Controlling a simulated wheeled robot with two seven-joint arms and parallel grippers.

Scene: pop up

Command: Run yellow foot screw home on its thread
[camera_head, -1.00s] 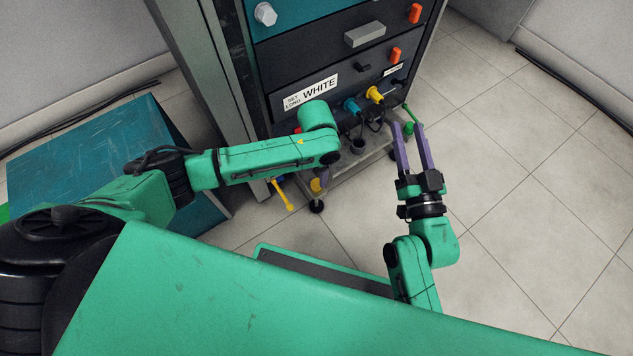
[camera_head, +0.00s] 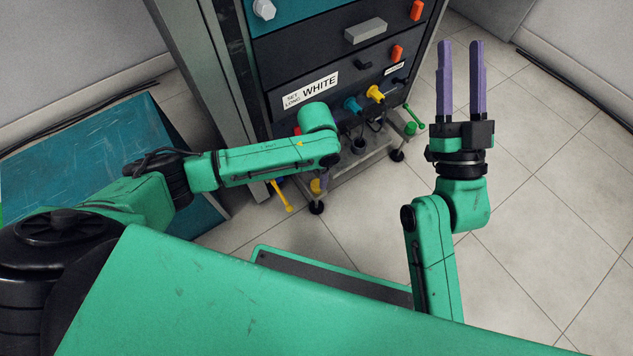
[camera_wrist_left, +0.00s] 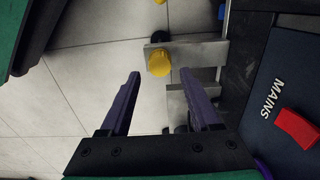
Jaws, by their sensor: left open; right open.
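The yellow foot screw (camera_head: 316,186) shows low at the front left of the rack's base frame, partly hidden by my left arm. In the left wrist view its round yellow head (camera_wrist_left: 158,62) sits at a grey metal bracket. My left gripper (camera_wrist_left: 160,75) is open, with its purple fingers on either side of the line to the yellow head. No contact shows, and I cannot tell the distance. In the head view that gripper is mostly hidden behind its own wrist. My right gripper (camera_head: 461,45) is open and empty, out to the right of the rack.
The dark rack (camera_head: 310,70) carries a WHITE label, knobs and yellow and blue plugs. A yellow bar (camera_head: 282,195) sticks out beside the foot screw. A green foot screw (camera_head: 410,128) and bar are at the right corner. A teal box (camera_head: 90,150) stands left. Floor at right is clear.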

